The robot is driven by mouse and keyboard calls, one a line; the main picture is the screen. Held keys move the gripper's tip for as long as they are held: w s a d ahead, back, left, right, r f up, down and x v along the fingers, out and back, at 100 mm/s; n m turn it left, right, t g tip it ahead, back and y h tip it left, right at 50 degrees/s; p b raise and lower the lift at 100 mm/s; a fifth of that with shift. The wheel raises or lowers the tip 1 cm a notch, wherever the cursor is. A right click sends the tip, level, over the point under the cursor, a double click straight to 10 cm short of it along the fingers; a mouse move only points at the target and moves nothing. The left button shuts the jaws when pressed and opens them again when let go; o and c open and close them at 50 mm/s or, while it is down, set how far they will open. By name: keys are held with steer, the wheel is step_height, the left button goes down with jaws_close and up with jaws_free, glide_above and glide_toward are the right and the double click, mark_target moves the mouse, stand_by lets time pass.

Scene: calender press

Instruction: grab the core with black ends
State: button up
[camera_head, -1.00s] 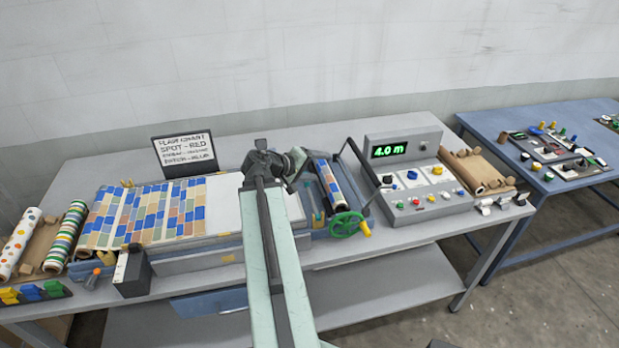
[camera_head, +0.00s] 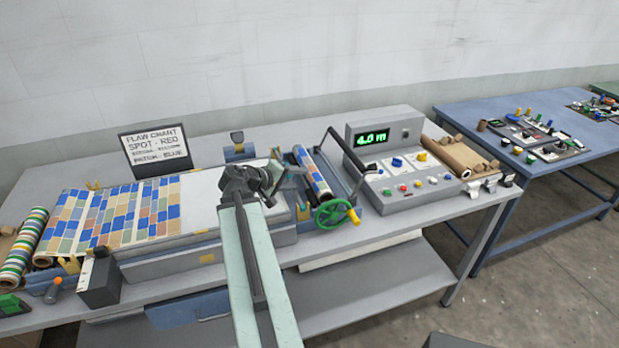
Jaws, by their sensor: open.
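My gripper (camera_head: 262,182) is dark, open and empty. It is over the press bench, in front of the white sheet's right part and left of the patterned roll (camera_head: 314,172). The tray with the cores is well to its right, beyond the control box. My arm hides part of the bench front.
The grey control box (camera_head: 395,160) with a green "4.0 m" display stands between gripper and tray. A green handwheel (camera_head: 334,212) sticks out in front. A blue table (camera_head: 455,113) with small parts is at the right. Bare floor lies front right.

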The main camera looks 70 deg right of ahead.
mark_target(310, 179)
steer(key=b+x, duration=0.2)
steer(key=x, duration=0.1)
steer(key=b+x, duration=0.1)
steer(key=x, duration=0.3)
steer(key=shift+s+f+b, duration=0.25)
steer(key=shift+f+b, duration=0.1)
steer(key=shift+s+d, duration=0.15)
jaws_close()
steer(key=shift+r, duration=0.1)
